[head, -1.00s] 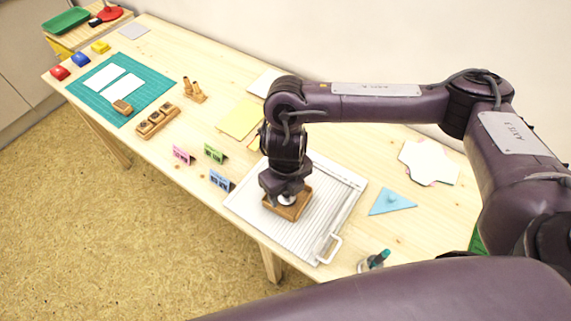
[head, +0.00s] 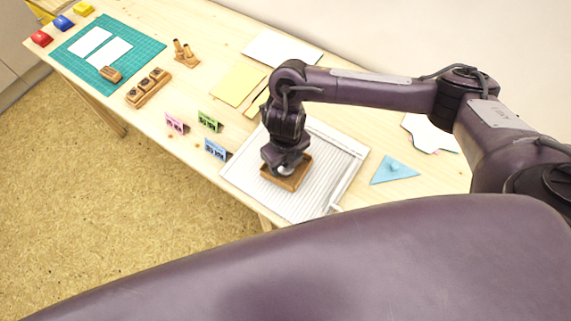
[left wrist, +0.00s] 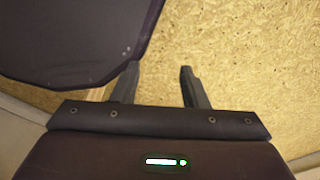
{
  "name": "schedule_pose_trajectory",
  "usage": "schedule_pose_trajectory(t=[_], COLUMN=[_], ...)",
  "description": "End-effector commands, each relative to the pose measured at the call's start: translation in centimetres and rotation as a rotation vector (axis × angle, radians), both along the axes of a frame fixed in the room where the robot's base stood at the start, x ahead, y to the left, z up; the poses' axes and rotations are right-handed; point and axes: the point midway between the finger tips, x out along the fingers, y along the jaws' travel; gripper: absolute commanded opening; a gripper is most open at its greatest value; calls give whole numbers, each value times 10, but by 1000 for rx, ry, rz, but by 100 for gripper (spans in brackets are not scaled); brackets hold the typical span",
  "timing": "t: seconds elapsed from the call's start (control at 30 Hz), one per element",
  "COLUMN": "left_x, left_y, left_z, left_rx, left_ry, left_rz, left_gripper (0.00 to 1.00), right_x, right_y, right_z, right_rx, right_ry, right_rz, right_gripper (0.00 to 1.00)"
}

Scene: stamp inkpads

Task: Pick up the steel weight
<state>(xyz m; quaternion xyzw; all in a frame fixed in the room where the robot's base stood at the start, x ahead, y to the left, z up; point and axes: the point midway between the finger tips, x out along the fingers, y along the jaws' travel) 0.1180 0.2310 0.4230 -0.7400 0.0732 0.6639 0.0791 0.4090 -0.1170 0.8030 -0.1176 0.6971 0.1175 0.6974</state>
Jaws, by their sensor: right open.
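The steel weight (head: 284,170) shows as a small pale, shiny piece in a shallow wooden tray (head: 297,181), partly hidden by my right gripper. My right gripper (head: 286,166) points down right over the weight and is open. I cannot tell from this angle whether its fingers are around the weight or just above it. In the left wrist view my left gripper (left wrist: 158,68) is open and empty, its two dark fingers apart above the floor.
The wooden tray sits on a white ribbed board (head: 330,160). Pink (head: 175,123), green (head: 208,121) and blue (head: 216,150) stand-up cards are to its left, a blue triangle (head: 393,170) to its right. My purple arm covers the table's near right part.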

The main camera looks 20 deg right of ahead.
Motion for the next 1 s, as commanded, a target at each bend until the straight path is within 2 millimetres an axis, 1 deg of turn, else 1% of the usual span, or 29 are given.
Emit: schedule_pose_trajectory(t=[0.17,0.5,0.53,0.7,0.83,0.93,1.0], left_x=[-2,-12,-12,-13,-13,-12,-12], left_y=[0,-2,-2,-2,-2,-2,-2], left_z=[0,-1,-1,-1,1,4,7], left_rx=[-1,-1,-1,-1,-1,-1,-1], left_ry=[2,18,18,19,19,19,18], left_rz=[0,0,0,0,0,0,1], left_gripper=[40,40,40,40,40,40,40], right_x=[0,1,1,1,1,2,2], right_y=[0,0,0,0,0,0,0], right_z=[0,1,1,1,7,17,28], right_rx=[0,0,0,1,1,1,0], right_ry=[-1,-1,-1,-2,-3,-5,-5], right_rz=[0,-1,-1,-1,0,0,2], right_gripper=[54,10,8,8,8,8,8])
